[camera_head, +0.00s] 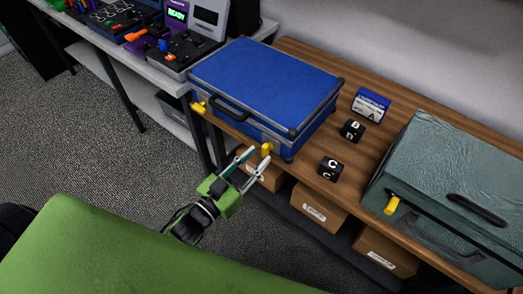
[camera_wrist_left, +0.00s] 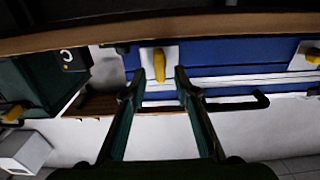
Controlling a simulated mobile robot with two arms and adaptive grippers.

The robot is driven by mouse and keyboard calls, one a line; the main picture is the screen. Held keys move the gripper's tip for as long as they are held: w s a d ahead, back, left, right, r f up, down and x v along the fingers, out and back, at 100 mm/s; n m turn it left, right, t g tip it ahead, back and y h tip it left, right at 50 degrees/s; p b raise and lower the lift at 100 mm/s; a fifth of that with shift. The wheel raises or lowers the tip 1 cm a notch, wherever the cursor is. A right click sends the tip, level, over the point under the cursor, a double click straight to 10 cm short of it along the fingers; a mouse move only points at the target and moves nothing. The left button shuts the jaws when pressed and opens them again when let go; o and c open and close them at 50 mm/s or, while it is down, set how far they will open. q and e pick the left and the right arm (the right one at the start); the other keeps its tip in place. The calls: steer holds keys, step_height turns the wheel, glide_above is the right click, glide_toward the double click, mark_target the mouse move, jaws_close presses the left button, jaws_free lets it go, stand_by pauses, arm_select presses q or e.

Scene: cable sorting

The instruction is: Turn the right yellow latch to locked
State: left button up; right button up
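The blue case (camera_head: 262,80) stands shut on the wooden table. Its right yellow latch (camera_head: 266,150) sits on the front near the right corner and looks upright. Its left yellow latch (camera_head: 198,108) looks tilted sideways. My left gripper (camera_head: 256,157) is open in front of the right latch. In the left wrist view, which looks upside down, that latch (camera_wrist_left: 159,65) shows between the two fingertips (camera_wrist_left: 160,76). I cannot tell whether the fingers touch it. My right gripper is not in view.
A green case (camera_head: 450,170) with a yellow latch (camera_head: 391,205) stands on the right of the table. Black lettered cubes (camera_head: 331,169) and a blue box (camera_head: 371,105) lie between the cases. Cardboard boxes (camera_head: 318,208) sit below. A bench with devices (camera_head: 185,40) is at upper left.

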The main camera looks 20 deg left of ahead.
mark_target(265, 151)
arm_select(q)
steer(key=shift+x, duration=1.45)
steer(key=shift+c, duration=0.4)
jaws_close()
